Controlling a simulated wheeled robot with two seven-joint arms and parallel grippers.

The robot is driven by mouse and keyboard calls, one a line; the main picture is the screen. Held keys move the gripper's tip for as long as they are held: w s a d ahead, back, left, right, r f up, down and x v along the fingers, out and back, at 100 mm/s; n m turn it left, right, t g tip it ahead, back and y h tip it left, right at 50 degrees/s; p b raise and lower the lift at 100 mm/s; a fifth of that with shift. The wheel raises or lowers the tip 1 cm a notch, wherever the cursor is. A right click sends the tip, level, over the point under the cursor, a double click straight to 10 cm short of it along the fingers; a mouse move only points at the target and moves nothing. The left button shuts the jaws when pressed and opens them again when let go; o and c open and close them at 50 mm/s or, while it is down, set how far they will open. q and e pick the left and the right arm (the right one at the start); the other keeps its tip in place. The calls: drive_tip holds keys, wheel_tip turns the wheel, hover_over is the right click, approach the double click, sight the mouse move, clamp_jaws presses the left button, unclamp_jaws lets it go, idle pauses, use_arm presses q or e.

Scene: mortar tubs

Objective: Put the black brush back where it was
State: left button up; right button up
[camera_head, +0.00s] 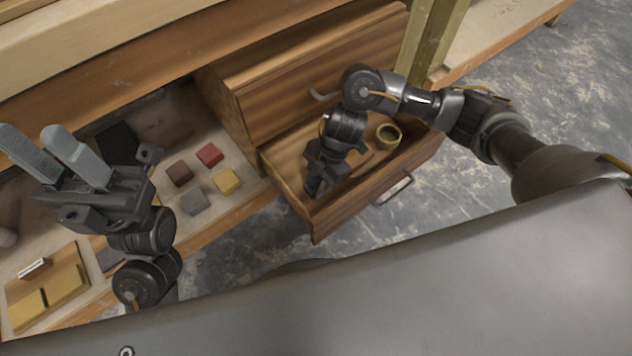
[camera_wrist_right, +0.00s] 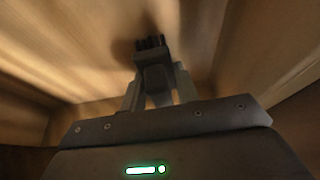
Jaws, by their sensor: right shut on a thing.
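The black brush (camera_wrist_right: 152,50) shows in the right wrist view, between the fingertips of my right gripper (camera_head: 316,182). Its dark bristled end points away from the gripper, towards the brown wood. In the head view my right gripper reaches down into the open wooden drawer (camera_head: 352,207), near its left end. The gripper hides most of the brush there, so I cannot tell whether the brush touches the drawer floor. My left gripper (camera_head: 50,150) is raised over the left of the bench with its two fingers apart and nothing between them.
A round brass-coloured ring or cup (camera_head: 388,136) sits in the drawer, right of my gripper. Red (camera_head: 209,154), brown (camera_head: 179,173), grey (camera_head: 194,201) and yellow (camera_head: 227,181) blocks lie on the bench left of the drawer. A wooden board (camera_head: 50,285) lies at lower left.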

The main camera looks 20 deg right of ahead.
drive_tip(key=o, duration=0.9)
drive_tip(key=shift+o, duration=0.2)
